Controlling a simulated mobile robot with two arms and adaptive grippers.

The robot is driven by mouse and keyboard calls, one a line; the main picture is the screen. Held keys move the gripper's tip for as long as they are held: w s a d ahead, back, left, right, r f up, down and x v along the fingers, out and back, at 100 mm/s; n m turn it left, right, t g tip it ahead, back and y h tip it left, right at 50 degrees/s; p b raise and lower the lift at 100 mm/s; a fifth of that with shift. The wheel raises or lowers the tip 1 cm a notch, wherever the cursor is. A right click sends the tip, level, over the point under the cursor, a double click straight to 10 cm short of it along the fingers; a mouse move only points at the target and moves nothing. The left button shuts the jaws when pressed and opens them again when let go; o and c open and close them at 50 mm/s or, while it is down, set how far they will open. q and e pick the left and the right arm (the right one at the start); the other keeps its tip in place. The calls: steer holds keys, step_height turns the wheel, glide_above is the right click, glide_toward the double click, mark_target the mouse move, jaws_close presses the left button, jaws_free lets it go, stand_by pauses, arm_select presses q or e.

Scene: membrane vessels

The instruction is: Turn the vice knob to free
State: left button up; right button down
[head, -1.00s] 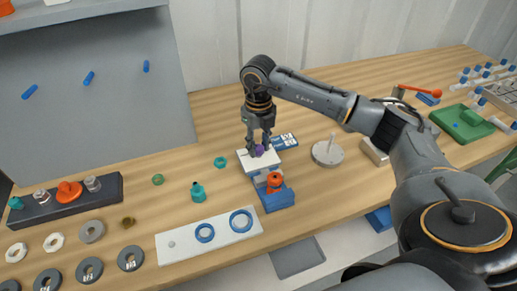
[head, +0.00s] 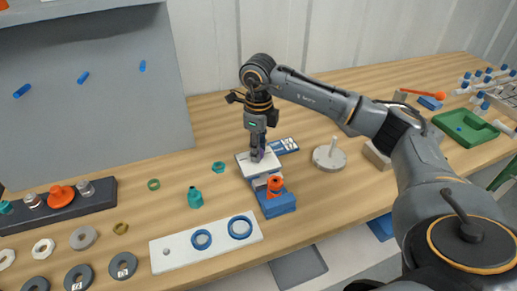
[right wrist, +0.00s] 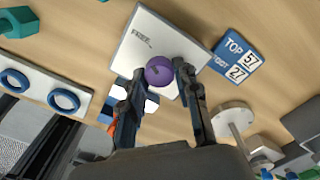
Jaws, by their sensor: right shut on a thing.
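The purple vice knob (right wrist: 159,71) sits on a white plate (right wrist: 195,52) with printed lettering that looks like "FREE" near its upper left part. A small darker mark shows on the knob's top. In the head view the white plate (head: 243,160) stands at the back of the blue vice (head: 280,206), which carries an orange part (head: 274,184). My right gripper (right wrist: 160,73) points down and is shut on the knob, one finger on each side. In the head view the right gripper (head: 258,154) mostly hides the knob. My left gripper is not in view.
A blue card (right wrist: 237,59) with numbers lies beside the plate. A round grey base with a post (head: 329,157) stands to the right.

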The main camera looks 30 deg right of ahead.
stand_by(0.4)
steer(key=c, duration=1)
jaws_free()
step_height(320, 180, up, 12)
